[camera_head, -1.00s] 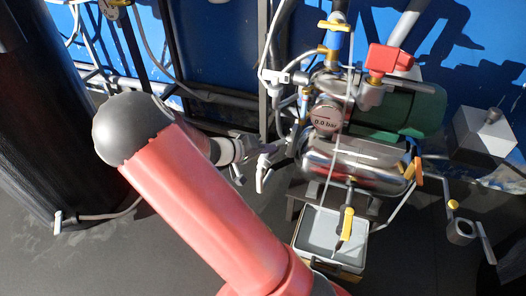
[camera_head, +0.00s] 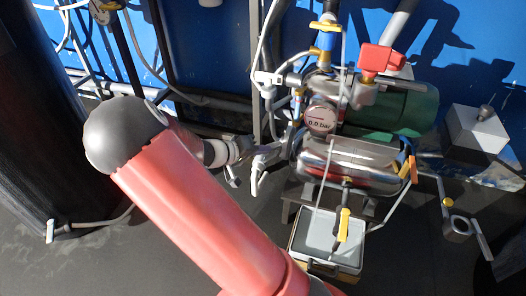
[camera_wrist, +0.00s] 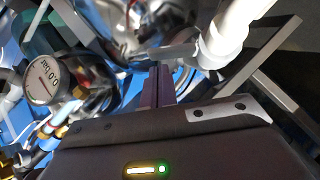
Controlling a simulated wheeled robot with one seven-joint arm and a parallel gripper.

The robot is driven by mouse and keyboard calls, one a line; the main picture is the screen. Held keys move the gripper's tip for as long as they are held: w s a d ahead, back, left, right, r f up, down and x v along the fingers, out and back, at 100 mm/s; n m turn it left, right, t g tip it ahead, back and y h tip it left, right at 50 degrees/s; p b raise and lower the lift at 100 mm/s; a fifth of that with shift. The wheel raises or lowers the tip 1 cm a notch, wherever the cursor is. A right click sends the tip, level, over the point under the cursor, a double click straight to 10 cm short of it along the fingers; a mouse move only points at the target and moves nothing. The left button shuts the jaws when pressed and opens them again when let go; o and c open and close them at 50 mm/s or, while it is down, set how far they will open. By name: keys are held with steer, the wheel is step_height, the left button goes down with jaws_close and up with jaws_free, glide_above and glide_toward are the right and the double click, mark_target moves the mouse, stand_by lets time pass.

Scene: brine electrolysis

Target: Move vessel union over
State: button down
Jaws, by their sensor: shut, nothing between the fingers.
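A shiny steel vessel (camera_head: 345,168) lies on its side on a dark stand in the head view. It also shows at the top of the wrist view (camera_wrist: 140,22). I cannot tell for sure which part is the vessel union. A pale bent fitting (camera_head: 258,172) hangs at the vessel's left end, beside my gripper (camera_head: 262,150). A white pipe elbow (camera_wrist: 222,42) is right of the fingers in the wrist view. My gripper (camera_wrist: 161,85) is shut and empty, its fingertips just below the vessel in that picture. In the head view its fingers are small and partly lost among fittings.
A 0.0 bar gauge (camera_head: 320,119) sits above the vessel, with a green cylinder (camera_head: 405,108), a red block (camera_head: 380,60) and yellow-handled valves around it. A grey bin (camera_head: 312,240) stands below. A white box (camera_head: 477,132) is at the right. Dark floor lies open at lower left.

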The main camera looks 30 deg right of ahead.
steer(key=w+a+r, duration=0.1)
steer(key=w+r+p, duration=0.1)
steer(key=shift+a+r, duration=0.35)
steer(key=shift+a, duration=0.05)
steer(key=v, duration=1)
steer(key=s+a+r+n+t+y+p, duration=0.2)
steer(key=s+a+r+y, duration=0.3)
steer(key=s+r, duration=0.4)
steer(key=s+a+r+n+t+y+p, duration=0.3)
steer(key=s+r+y, duration=0.5)
steer(key=s, duration=0.5)
steer(key=shift+a+r+t+p, duration=0.5)
steer(key=shift+a+r+p, duration=0.2)
steer(key=shift+a, duration=0.25)
